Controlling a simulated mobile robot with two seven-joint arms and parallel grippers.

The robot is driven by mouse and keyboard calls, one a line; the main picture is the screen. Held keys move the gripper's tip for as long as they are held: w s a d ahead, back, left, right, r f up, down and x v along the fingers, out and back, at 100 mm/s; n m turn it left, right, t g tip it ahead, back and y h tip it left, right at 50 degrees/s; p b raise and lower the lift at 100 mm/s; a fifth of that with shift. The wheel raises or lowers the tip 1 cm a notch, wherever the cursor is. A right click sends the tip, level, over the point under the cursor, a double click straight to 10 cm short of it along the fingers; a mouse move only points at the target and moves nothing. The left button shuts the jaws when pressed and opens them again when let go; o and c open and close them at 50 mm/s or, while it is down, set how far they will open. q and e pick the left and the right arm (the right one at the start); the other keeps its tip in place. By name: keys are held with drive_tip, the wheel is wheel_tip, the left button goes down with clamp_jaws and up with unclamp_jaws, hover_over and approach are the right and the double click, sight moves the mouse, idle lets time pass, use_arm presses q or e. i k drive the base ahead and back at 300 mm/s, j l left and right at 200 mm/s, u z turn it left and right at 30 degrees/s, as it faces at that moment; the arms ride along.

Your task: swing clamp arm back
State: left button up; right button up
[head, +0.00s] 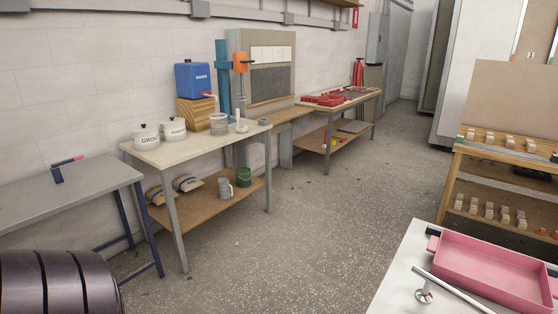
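A silver bar (452,287) at the lower right, which looks like a clamp arm, runs slantwise along the near side of a pink tray (491,266). A round metal post or foot (424,296) is beside the bar on the white table. The bar's near end is cut off by the frame. I cannot tell for certain which is the named clamp arm. Neither of my grippers is in view.
The white table (402,283) fills the lower right corner. The grey table (95,192) is at the left. A bench (177,150) with pots and a blue container (193,80) stands by the wall. A wooden rack (508,155) is at the right. The floor (325,222) between is clear.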

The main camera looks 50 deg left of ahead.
sight(78, 158)
drive_tip(key=u, duration=0.9)
drive_tip(key=j+u, duration=0.15)
drive_tip(key=u, duration=0.3)
drive_tip(key=i+j+u, duration=0.1)
drive_tip(key=u, duration=0.3)
drive_tip(key=i+j+u, duration=0.1)
drive_tip(key=u, duration=0.35)
drive_tip(key=i+j+u, duration=0.5)
drive_tip(key=i+u, duration=0.25)
drive_tip(key=i, duration=0.45)
drive_tip(key=j+u, duration=0.05)
